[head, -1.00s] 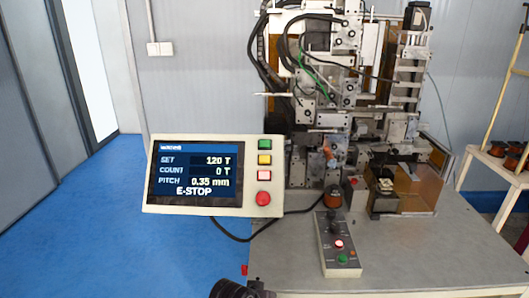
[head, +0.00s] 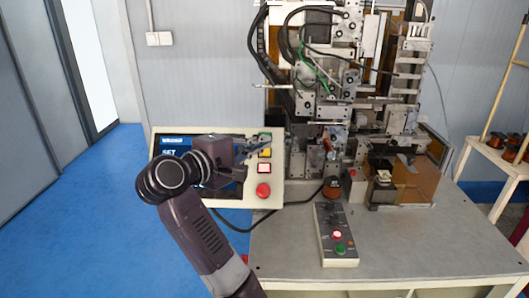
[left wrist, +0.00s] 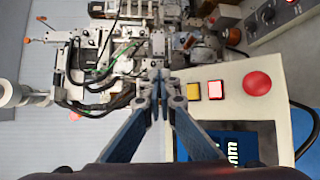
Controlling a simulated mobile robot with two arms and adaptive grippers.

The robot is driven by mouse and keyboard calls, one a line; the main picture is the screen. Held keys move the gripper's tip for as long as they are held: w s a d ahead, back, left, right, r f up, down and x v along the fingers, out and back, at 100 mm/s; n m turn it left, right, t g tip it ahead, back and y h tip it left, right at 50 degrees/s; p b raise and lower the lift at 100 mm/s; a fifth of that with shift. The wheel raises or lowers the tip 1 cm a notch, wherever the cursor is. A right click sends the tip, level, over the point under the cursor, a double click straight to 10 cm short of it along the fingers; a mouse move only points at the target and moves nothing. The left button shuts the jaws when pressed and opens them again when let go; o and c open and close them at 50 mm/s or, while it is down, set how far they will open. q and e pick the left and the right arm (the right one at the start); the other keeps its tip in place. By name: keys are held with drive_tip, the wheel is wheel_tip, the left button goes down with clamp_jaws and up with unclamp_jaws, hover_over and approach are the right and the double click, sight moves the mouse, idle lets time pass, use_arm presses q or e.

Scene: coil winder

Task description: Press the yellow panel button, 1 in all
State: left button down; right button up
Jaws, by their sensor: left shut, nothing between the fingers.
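The yellow button (head: 265,153) is on the cream control panel (head: 278,196), in a column of buttons right of the screen. My left gripper (head: 268,146) is in front of the panel, its fingers across the upper buttons and partly covering the yellow one. In the left wrist view the yellow button (left wrist: 193,91) shows clear, just right of the closed fingertips (left wrist: 160,78). The fingers are shut with nothing between them. I cannot tell how far the tips are from the panel face. My right gripper is out of view.
Near the yellow button are a green button (head: 265,137), a lit red-and-white button (head: 264,168) and a red mushroom button (head: 263,190). The coil winder (head: 345,100) stands right of the panel. A small switch box (head: 337,236) lies on the grey table (head: 440,237).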

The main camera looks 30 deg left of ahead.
sight(265, 152)
use_arm(q)
drive_tip(key=shift+w+f, duration=0.1)
drive_tip(key=shift+f, duration=0.1)
drive_tip(key=shift+w+a+f+b, duration=0.6)
drive_tip(key=shift+w+f+b, duration=0.3)
drive_tip(key=shift+b, duration=0.05)
drive_tip(key=shift+w+a+f+b, duration=0.6)
drive_tip(key=shift+w+f+b, duration=0.3)
drive_tip(key=shift+w+f, duration=0.05)
drive_tip(key=shift+w+a+f+b, duration=0.6)
drive_tip(key=shift+w+f+b, duration=0.3)
drive_tip(key=shift+b, duration=0.05)
drive_tip(key=shift+w+f, duration=0.1)
